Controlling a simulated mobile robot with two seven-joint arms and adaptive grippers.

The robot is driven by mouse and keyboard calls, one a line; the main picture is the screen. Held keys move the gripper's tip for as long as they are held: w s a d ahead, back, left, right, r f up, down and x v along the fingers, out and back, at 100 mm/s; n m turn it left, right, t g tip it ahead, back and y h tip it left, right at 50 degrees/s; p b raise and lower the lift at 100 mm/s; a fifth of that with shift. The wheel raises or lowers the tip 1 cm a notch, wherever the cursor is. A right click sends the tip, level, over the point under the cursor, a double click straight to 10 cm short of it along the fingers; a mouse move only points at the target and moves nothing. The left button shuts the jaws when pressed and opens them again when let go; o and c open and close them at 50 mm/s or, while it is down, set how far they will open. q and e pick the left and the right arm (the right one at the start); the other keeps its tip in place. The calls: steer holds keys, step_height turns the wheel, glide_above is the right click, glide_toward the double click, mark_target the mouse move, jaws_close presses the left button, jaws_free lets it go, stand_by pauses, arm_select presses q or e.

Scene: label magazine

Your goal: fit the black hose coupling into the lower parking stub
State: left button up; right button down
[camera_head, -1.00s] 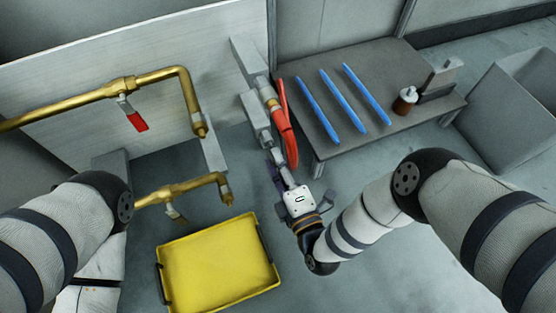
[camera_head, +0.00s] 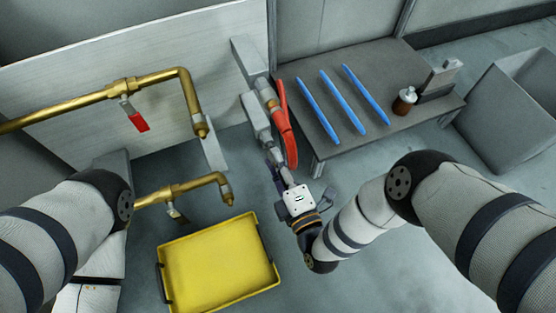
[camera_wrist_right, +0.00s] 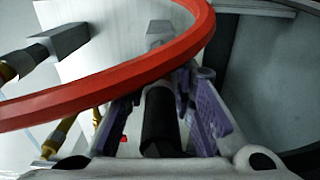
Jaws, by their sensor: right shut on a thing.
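The black hose coupling (camera_wrist_right: 160,120) shows as a dark cylinder in the right wrist view, between the purple fingers of my right gripper (camera_wrist_right: 188,105). The gripper is shut on it. Beyond the coupling, a grey part and the lower parking stub's block (camera_wrist_right: 160,33) lie roughly in line with it. In the head view my right gripper (camera_head: 278,172) is just below the lower parking stub (camera_head: 255,108). The coupling is mostly hidden there, and I cannot tell whether it touches or enters the stub. My left gripper is out of view.
A red hose (camera_head: 287,135) hangs from the upper stub (camera_head: 247,55), close to my right gripper, and crosses the wrist view. Brass pipes (camera_head: 155,77) with valves stand left. A yellow tray (camera_head: 220,265) lies below. A table (camera_head: 395,65) with blue rods (camera_head: 343,102) is right.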

steer(key=shift+b+x, duration=0.35)
steer(key=shift+x, duration=0.85)
steer(key=c, duration=1.3)
jaws_free()
steer(key=v, duration=1.2)
